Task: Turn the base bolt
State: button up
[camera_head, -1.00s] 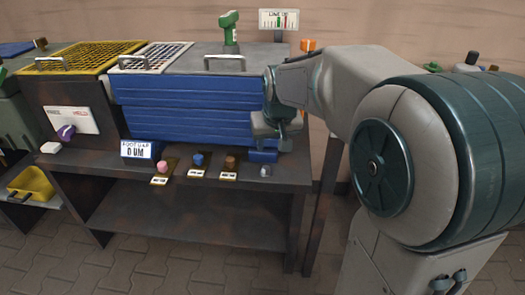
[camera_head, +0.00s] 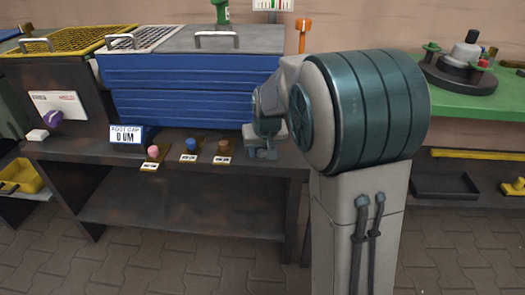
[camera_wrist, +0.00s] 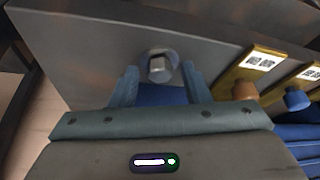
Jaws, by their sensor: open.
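The base bolt (camera_wrist: 158,65) is a grey metal bolt with a squarish head on a round collar. It stands on the dark grey bench surface in the wrist view. My gripper (camera_wrist: 161,86) is open, its two blue-grey fingers to the left and right just short of the bolt head, with nothing held between them. In the head view my gripper (camera_head: 264,150) is low at the right end of the bench's front ledge. There I cannot clearly make out the bolt beside the fingers.
Pink (camera_head: 153,151), blue (camera_head: 191,145) and brown (camera_head: 223,146) knobs with labels stand left of my gripper. A "FOOT GAP 0 UM" sign (camera_head: 127,134) stands further left. A blue ribbed block (camera_head: 190,90) rises behind. A green table (camera_head: 470,104) is at right.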

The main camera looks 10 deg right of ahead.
grip_shut()
jog(key=shift+r+m+p, duration=0.15)
jog(key=shift+m+p, duration=0.15)
jog(key=shift+p, duration=0.15)
jog(key=shift+a+r+m+h+p, duration=0.1)
jog(key=shift+m+h+p, duration=0.2)
jog(key=shift+m+p, duration=0.3)
jog(key=m+h+p, duration=0.1)
jog(key=m+p, duration=0.1)
jog(key=m, duration=0.1)
jog(key=shift+a+p, duration=0.1)
jog(key=shift+p, duration=0.2)
jog(key=m+p, duration=0.1)
jog(key=m, duration=0.1)
jog(key=m+g+h+p, duration=0.1)
jog(key=m, duration=0.1)
jog(key=shift+w+m+h, duration=0.1)
jog(key=shift+m+h, duration=0.2)
jog(key=shift+w+a+m+g+h+p, duration=0.1)
jog(key=shift+m+g+h+p, duration=0.55)
jog(key=shift+m, duration=0.95)
jog(key=shift+f+m+y+p, duration=0.25)
jog(key=shift+m+p, duration=0.05)
jog(key=shift+p, duration=0.05)
